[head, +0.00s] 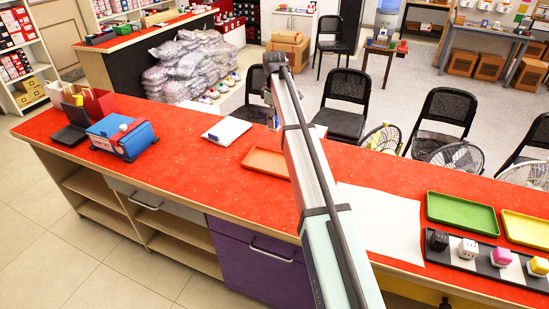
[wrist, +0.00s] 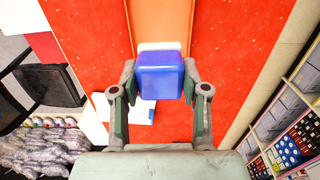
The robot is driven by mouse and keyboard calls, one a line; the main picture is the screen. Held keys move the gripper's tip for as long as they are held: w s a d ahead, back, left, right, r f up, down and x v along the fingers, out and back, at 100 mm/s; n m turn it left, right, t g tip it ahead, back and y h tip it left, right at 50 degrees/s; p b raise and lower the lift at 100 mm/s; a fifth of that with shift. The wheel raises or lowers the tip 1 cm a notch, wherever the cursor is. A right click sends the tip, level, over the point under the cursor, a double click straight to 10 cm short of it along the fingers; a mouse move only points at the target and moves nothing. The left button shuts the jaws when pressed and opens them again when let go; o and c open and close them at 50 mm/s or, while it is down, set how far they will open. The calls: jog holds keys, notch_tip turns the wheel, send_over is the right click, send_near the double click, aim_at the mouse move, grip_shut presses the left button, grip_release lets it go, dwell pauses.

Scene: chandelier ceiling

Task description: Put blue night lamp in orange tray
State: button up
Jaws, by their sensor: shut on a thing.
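In the wrist view my gripper (wrist: 160,80) is shut on the blue night lamp (wrist: 161,78), a rounded blue cube with a white base. One finger presses each side of it. The orange tray (wrist: 158,12) lies beyond the lamp in the wrist view, partly hidden by it. In the head view the orange tray (head: 262,161) lies on the red counter, its right part hidden behind my arm. The lamp and my fingers cannot be made out in the head view. I cannot tell how high the lamp is above the tray.
Right of my arm are a green tray (head: 461,213), a yellow tray (head: 528,230) and a dark board with black (head: 438,240), white (head: 467,248) and pink (head: 502,256) lamps. A blue box (head: 122,137) and white papers (head: 226,131) are left. Chairs (head: 347,103) stand behind the red counter (head: 190,170).

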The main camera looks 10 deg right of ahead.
aim_at(275, 130)
notch_tip(275, 130, down, 17)
jog(key=p, duration=0.4)
jog(key=shift+f, duration=0.1)
jog(key=shift+f, duration=0.1)
jog(key=o, duration=1.2)
jog(key=shift+o, duration=0.2)
notch_tip(275, 130, up, 12)
jog(key=b, duration=0.3)
jog(key=shift+b, duration=0.35)
